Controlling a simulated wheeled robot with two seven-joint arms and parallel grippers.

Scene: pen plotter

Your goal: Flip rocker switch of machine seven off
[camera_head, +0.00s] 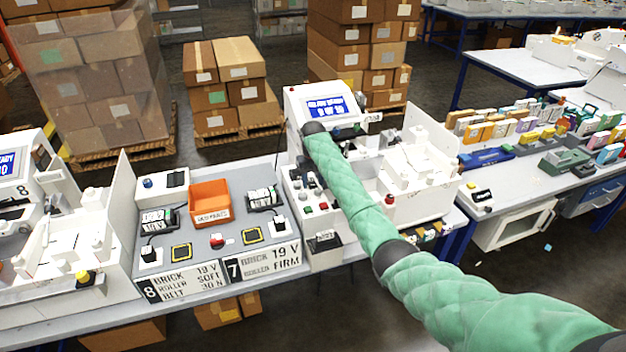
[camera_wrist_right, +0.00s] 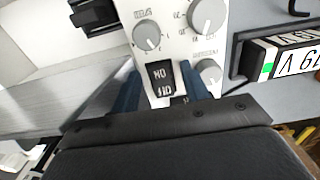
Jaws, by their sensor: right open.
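Machine seven (camera_head: 425,190) is the white machine right of the sign marked 7 (camera_head: 265,262); its blue display (camera_head: 326,107) is lit. In the right wrist view, the black rocker switch (camera_wrist_right: 161,76) with white ON and OFF lettering appears upside down on a pale panel (camera_wrist_right: 178,50) with grey knobs. My right gripper (camera_wrist_right: 160,88) is open, its two blue fingers on either side of the switch, with nothing held. Whether they touch it cannot be told. In the head view my green-sleeved right arm reaches over the panel and hides much of it. My left gripper is not seen.
An orange bin (camera_head: 209,201) stands on the grey bench left of machine seven. Machine eight (camera_head: 75,235) is further left. A red button (camera_head: 389,199) sits on machine seven. Boxes on pallets stand behind, and another bench (camera_head: 535,185) is at the right.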

